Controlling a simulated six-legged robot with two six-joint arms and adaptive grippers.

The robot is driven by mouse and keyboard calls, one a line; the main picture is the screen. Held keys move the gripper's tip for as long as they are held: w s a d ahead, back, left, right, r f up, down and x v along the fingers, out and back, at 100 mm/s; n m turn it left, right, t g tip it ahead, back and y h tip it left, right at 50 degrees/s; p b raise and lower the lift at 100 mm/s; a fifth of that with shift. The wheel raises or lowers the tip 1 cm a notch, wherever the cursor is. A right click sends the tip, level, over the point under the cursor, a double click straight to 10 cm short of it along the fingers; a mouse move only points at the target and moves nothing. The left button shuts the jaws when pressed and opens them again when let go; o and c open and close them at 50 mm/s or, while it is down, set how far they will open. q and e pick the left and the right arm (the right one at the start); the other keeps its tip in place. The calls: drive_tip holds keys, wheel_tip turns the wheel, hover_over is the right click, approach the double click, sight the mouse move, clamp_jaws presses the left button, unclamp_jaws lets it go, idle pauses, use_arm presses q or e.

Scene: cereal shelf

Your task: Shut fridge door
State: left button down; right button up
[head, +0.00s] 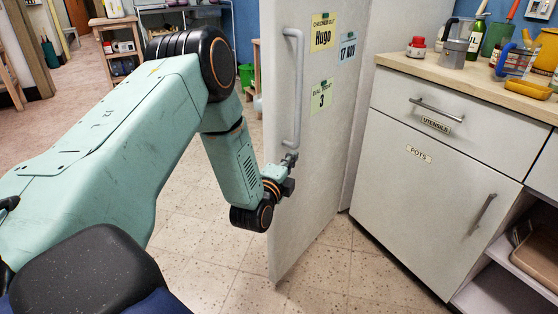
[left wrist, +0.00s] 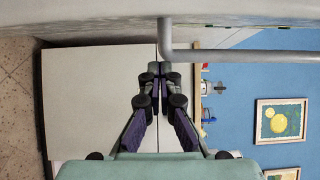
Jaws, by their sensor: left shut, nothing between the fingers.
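The pale grey fridge door (head: 310,170) stands upright in the middle of the head view, with paper notes on its face. It stands out at an angle from the white surface behind it on the right. Its vertical handle (head: 298,90) is near its left edge. My left gripper (head: 290,159) is shut and empty by the handle's lower end. In the left wrist view the shut fingertips (left wrist: 159,68) are close to the bent end of the handle (left wrist: 165,40); I cannot tell whether they touch. The door face also shows along the top there (left wrist: 90,20). My right gripper is not in view.
A white cabinet (head: 430,190) with a wooden counter (head: 400,68) stands right of the door, with bottles and pots on top. The speckled tile floor (head: 215,260) around the door is clear.

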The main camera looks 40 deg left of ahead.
sight(285, 146)
use_arm(q)
drive_tip(key=a, duration=0.3)
drive_tip(key=shift+w+a+f+b, duration=0.1)
drive_tip(key=shift+w+a+b, duration=0.05)
drive_tip(key=shift+w+b, duration=0.2)
drive_tip(key=shift+s+a, duration=0.1)
drive_tip(key=shift+a, duration=0.35)
drive_tip(key=shift+a, duration=0.15)
